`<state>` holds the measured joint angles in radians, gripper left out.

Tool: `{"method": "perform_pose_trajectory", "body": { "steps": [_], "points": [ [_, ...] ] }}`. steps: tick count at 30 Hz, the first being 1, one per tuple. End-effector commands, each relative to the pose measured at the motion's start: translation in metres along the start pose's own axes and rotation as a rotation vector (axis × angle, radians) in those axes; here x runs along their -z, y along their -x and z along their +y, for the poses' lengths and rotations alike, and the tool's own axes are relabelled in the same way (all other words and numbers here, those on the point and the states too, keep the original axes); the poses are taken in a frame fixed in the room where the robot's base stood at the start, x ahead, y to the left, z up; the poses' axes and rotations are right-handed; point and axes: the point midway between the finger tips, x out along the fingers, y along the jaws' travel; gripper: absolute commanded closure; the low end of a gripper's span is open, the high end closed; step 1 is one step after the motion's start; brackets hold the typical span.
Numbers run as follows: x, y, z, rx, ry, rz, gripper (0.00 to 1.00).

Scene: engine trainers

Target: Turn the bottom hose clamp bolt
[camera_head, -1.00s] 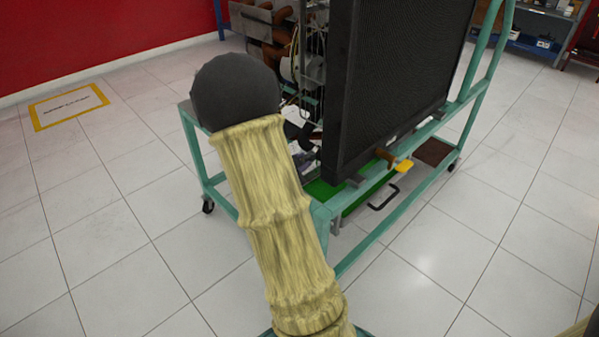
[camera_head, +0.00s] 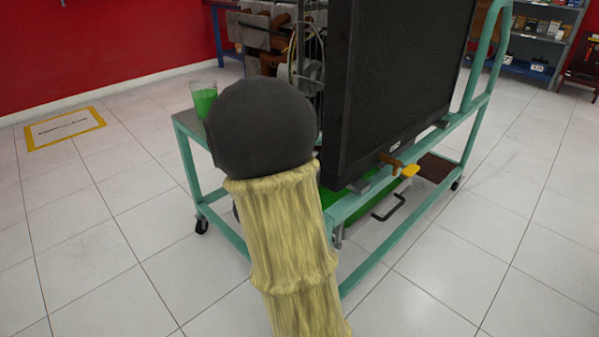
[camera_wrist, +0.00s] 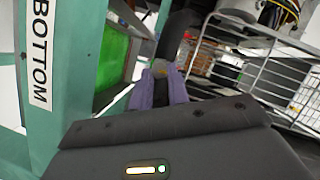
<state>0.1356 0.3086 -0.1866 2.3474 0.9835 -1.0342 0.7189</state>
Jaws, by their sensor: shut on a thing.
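In the wrist view my gripper (camera_wrist: 160,88) has its two purple fingers closed around a small metallic, yellowish piece, which looks like the bottom hose clamp bolt (camera_wrist: 160,70). The bolt is mostly hidden between the fingers. A dark hose (camera_wrist: 178,36) rises just beyond the fingertips. A white label reading BOTTOM (camera_wrist: 40,50) is on the teal frame post at the left. In the head view my gripper and the bolt are hidden behind my arm's dark rounded link and yellow sleeve.
The teal engine stand (camera_head: 345,205) carries a large black radiator (camera_head: 395,75). A glass of green liquid (camera_head: 204,100) stands on its left corner. A brown valve with a yellow handle (camera_head: 410,170) sticks out below the radiator. Tiled floor (camera_head: 100,250) is open around the stand.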

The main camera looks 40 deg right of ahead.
Motion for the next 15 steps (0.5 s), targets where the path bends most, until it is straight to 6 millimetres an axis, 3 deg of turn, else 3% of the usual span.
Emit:
{"method": "perform_pose_trajectory", "body": {
  "steps": [7,8,10,11,15],
  "points": [
    [-0.0019,0.0008,0.0010,-0.003,0.002,-0.005,1.00],
    [-0.0020,0.0008,0.0010,-0.003,0.002,-0.006,0.79],
    [-0.0021,0.0009,0.0008,-0.002,0.002,-0.005,0.65],
    [-0.0020,0.0009,0.0007,-0.002,0.002,-0.005,0.61],
    [-0.0018,0.0007,0.0002,-0.001,0.002,-0.004,0.61]
  ]
}}
